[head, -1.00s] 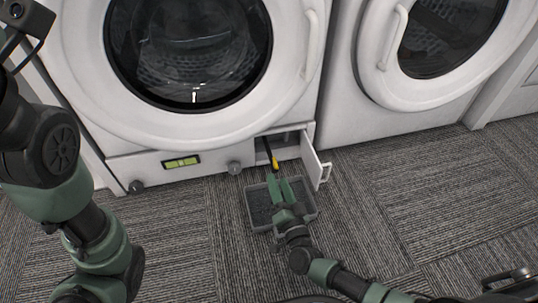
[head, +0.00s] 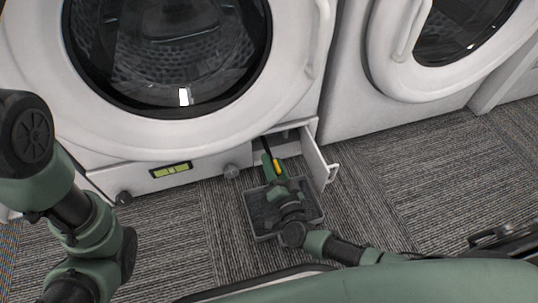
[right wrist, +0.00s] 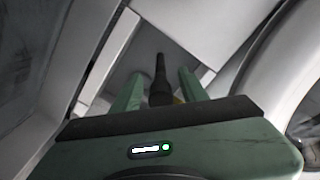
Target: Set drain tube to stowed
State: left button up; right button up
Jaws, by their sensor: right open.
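The drain tube (head: 266,147) is a thin black tube with a yellow part (head: 278,167), coming out of the open hatch low on the front of the left washer. My right gripper (head: 273,163) is at the hatch opening, over the tray. In the right wrist view the black tube (right wrist: 160,80) lies between the two green fingers of the open gripper (right wrist: 159,76), with a gap visible on each side. The yellow part is mostly hidden behind the gripper there. My left arm shows at the left of the head view, but its gripper is out of view.
A grey tray (head: 257,225) lies on the carpet below the hatch, partly covered by my right gripper. The white hatch door (head: 318,160) stands open to the right. Carpet to the right is clear.

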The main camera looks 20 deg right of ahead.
jog(key=shift+w, duration=0.35)
grip_shut()
